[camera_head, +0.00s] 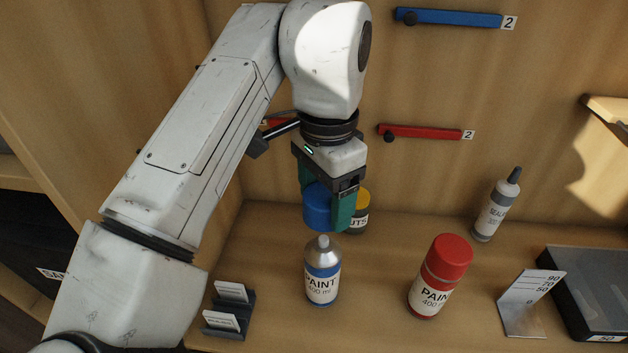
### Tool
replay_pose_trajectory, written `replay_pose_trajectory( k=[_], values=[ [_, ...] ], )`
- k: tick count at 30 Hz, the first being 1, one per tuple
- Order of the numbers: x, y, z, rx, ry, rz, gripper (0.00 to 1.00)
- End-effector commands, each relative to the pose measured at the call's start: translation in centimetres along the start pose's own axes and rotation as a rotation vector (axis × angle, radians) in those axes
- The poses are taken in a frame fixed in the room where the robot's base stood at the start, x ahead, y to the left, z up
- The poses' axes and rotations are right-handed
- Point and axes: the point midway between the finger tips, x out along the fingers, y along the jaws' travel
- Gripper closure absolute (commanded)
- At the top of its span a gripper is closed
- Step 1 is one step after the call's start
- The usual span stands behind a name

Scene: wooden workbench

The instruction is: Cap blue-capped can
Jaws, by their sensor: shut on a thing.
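My gripper (328,212) has green fingers and is shut on a blue cap (317,206). It holds the cap in the air above the blue-labelled paint can. The paint can (322,278) stands upright on the bench, its silver top and nozzle bare. The cap appears just above the nozzle, apart from it; whether it is exactly centred over the can cannot be told from this one view. The right finger hides part of the cap's right side.
A red-capped paint can (440,278) stands to the right. A yellow-lidded jar (357,212) stands behind my gripper. A sealant bottle (496,207), an angled gauge card (528,303), a dark case (585,290) and a card holder (230,309) also stand on the bench (375,320).

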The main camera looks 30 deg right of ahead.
Motion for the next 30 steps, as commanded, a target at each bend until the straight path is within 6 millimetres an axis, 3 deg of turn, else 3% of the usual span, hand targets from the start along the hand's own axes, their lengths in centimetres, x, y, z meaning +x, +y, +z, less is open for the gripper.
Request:
replay_pose_trajectory(
  k=[30],
  values=[
    [7.8,0.0,0.0,-0.001,0.001,0.001,0.56]
  ],
)
